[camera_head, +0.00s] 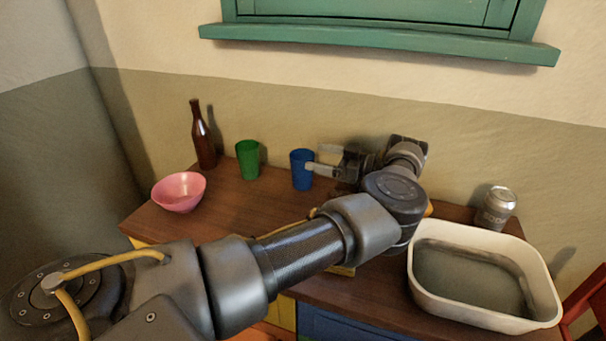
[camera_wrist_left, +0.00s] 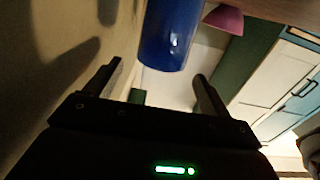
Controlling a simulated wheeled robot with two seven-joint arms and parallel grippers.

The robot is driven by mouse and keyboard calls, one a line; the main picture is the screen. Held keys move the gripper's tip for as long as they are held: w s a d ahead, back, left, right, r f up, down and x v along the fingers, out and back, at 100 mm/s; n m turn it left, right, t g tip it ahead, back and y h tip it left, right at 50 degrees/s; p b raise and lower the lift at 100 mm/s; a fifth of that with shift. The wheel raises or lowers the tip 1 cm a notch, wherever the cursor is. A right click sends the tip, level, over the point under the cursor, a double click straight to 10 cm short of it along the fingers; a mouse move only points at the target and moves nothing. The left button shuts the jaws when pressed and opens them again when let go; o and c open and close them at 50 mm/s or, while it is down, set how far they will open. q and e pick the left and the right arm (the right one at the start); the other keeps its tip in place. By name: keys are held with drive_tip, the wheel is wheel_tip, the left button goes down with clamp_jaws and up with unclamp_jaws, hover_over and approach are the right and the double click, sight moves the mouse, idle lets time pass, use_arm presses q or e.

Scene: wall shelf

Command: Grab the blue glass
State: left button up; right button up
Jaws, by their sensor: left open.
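The blue glass (camera_head: 301,170) stands upright on the wooden cabinet top, near the wall. My left gripper (camera_head: 318,160) is at its right side, pointing left, with its fingertips at or very near the glass. In the left wrist view the blue glass (camera_wrist_left: 171,35) is in front of and between the two open fingers (camera_wrist_left: 155,82), beyond their tips. The jaws are open and hold nothing. From these views I cannot tell whether a finger touches the glass. My right gripper is not in view.
A green cup (camera_head: 248,160) stands left of the blue glass, with a brown bottle (camera_head: 202,135) and a pink bowl (camera_head: 179,192) further left. A white basin (camera_head: 425,276) and a can (camera_head: 496,208) are at the right. A green ledge (camera_head: 380,45) is above.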

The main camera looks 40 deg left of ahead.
sight(296, 154)
use_arm(q)
drive_tip(key=shift+f+p+x, duration=0.2)
drive_tip(key=shift+p+x, duration=0.6)
drive_tip(key=shift+x, duration=0.35)
drive_tip(key=p+x, duration=0.3)
drive_tip(key=x, duration=0.2)
drive_tip(key=shift+p, duration=0.35)
drive_tip(key=shift+s+a, duration=0.1)
drive_tip(key=shift+a, duration=0.1)
drive_tip(key=shift+d+f, duration=0.1)
drive_tip(key=shift+f, duration=0.05)
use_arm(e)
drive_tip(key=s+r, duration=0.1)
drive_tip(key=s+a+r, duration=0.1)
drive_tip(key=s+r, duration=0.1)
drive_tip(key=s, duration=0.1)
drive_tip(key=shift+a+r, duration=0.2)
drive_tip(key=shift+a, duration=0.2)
use_arm(q)
drive_tip(key=c, duration=1.1)
drive_tip(key=shift+o, duration=0.2)
